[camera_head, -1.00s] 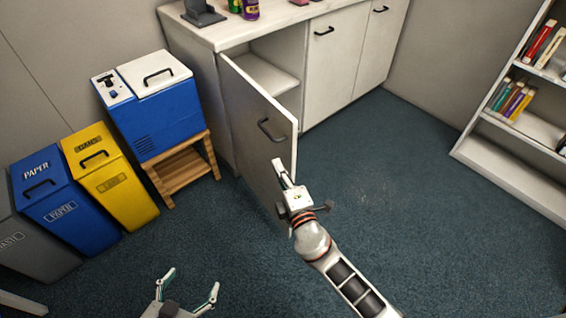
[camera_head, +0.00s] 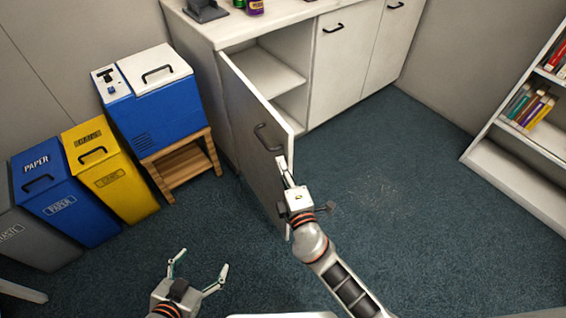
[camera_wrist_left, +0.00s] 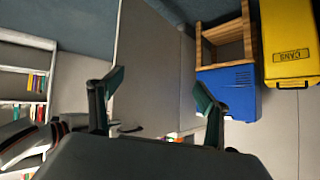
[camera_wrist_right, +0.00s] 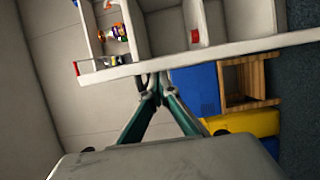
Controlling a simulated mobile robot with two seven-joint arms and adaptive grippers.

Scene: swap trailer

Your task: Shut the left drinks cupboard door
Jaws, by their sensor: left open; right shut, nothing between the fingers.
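The left drinks cupboard door (camera_head: 250,135) stands wide open, swung out into the room, with a dark bar handle (camera_head: 268,137) on its face. The cupboard interior (camera_head: 265,72) with its shelf shows behind it. My right gripper (camera_head: 283,165) is shut and empty at the door's free edge, below the handle; I cannot tell whether it touches. In the right wrist view its closed fingertips (camera_wrist_right: 152,88) are beside the pale door edge (camera_wrist_right: 215,53). My left gripper (camera_head: 200,268) is open and empty, low over the carpet, left of the door. In the left wrist view the door face (camera_wrist_left: 150,65) lies beyond its fingers.
A blue cooler (camera_head: 155,105) on a wooden stand (camera_head: 185,165) is left of the door. Yellow (camera_head: 115,175) and blue (camera_head: 60,200) bins stand further left. A bookshelf (camera_head: 500,170) is at the right. The carpet between door and bookshelf is clear.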

